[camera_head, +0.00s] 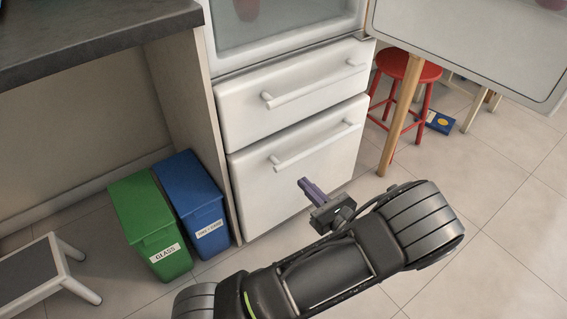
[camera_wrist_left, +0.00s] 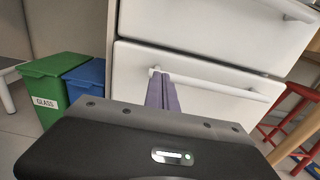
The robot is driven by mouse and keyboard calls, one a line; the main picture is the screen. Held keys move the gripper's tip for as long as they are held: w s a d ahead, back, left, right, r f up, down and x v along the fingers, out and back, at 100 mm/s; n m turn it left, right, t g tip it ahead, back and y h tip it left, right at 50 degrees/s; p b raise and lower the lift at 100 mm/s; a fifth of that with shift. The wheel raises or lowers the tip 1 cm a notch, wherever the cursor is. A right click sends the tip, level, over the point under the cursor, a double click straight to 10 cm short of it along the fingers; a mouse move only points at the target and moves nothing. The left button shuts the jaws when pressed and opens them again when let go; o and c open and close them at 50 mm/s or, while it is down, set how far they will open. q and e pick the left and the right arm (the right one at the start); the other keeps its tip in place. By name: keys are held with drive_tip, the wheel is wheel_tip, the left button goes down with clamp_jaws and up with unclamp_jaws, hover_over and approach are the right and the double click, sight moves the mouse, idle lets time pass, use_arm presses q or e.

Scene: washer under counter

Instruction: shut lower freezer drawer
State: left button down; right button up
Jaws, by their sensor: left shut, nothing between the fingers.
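The lower freezer drawer (camera_head: 255,195) is a white front with a long bar handle (camera_head: 318,147), at the bottom of the white fridge-freezer. Its front looks about level with the upper drawer (camera_head: 240,112); I cannot tell whether a small gap is left. My left gripper (camera_head: 306,184) has shut purple fingers and is empty. It points at the lower drawer's front, below the handle in the head view. In the left wrist view the fingers (camera_wrist_left: 162,92) overlap the lower drawer (camera_wrist_left: 135,82) near the left end of its handle (camera_wrist_left: 225,88); contact cannot be told. My right gripper is not in view.
A green glass bin (camera_head: 150,225) and a blue bin (camera_head: 195,200) stand left of the freezer. The fridge door (camera_head: 470,45) hangs open at upper right. A red stool (camera_head: 410,65) stands behind it. A small stool (camera_head: 35,275) is at lower left.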

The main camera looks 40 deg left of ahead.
sight(271, 149)
use_arm(q)
drive_tip(key=b+x, duration=0.5)
drive_tip(key=x, duration=0.8)
drive_tip(key=shift+a+f, duration=0.15)
drive_tip(key=shift+a, duration=0.05)
drive_tip(key=shift+w+a, duration=0.1)
drive_tip(key=shift+a, duration=0.2)
drive_tip(key=shift+a+r, duration=0.2)
drive_tip(key=shift+p+x, duration=0.6)
drive_tip(key=shift+x, duration=0.6)
drive_tip(key=shift+w+a+r, duration=0.1)
